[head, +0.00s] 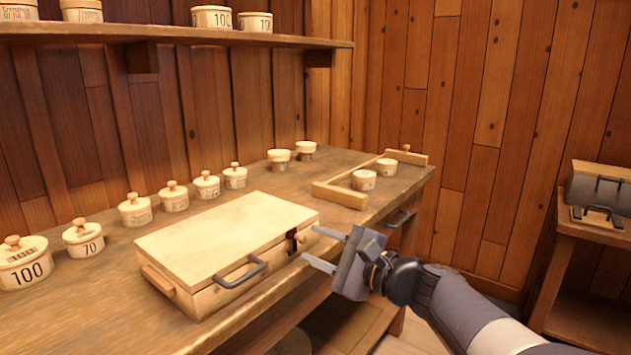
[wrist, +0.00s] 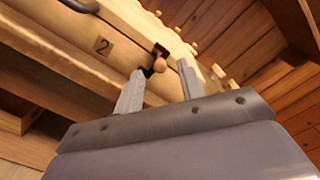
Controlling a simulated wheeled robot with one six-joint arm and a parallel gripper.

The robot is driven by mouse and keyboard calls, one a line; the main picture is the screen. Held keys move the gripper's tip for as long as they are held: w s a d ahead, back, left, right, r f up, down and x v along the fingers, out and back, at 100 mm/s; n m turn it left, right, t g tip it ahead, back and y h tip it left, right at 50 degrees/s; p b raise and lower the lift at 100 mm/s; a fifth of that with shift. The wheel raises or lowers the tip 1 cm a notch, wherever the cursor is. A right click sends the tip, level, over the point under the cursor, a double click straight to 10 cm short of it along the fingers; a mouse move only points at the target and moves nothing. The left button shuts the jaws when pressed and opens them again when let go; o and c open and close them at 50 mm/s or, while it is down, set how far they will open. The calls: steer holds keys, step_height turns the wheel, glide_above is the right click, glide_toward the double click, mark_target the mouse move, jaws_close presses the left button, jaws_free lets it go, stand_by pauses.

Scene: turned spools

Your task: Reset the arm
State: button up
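My gripper (head: 333,250) is open and empty. In the head view it hangs at the front edge of the workbench, just right of a closed wooden case. In the wrist view its two fingers (wrist: 160,85) stand apart, with a small round wooden knob of the case (wrist: 162,65) showing between them. I cannot tell whether the fingers touch the case. My arm (head: 455,305) reaches in from the lower right.
The closed case (head: 225,235) has a dark front handle. Several lidded pots, one marked 100 (head: 25,265), line the workbench (head: 120,320). A wooden frame (head: 340,194) with spools (head: 364,180) lies at the back right. A side table (head: 595,225) stands far right.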

steer(key=shift+x, duration=0.95)
steer(key=shift+r+p, duration=0.15)
steer(key=shift+p, duration=0.5)
steer(key=m+p, duration=0.3)
steer(key=p, duration=0.1)
steer(key=shift+w+d, duration=0.3)
steer(key=s+d+f+m+p, duration=0.2)
steer(key=d+m+p, duration=0.3)
steer(key=m+p, duration=0.4)
steer(key=shift+f+m+p, duration=0.3)
steer(key=shift+f+p, duration=0.15)
steer(key=shift+p, duration=0.65)
steer(key=shift+s, duration=0.1)
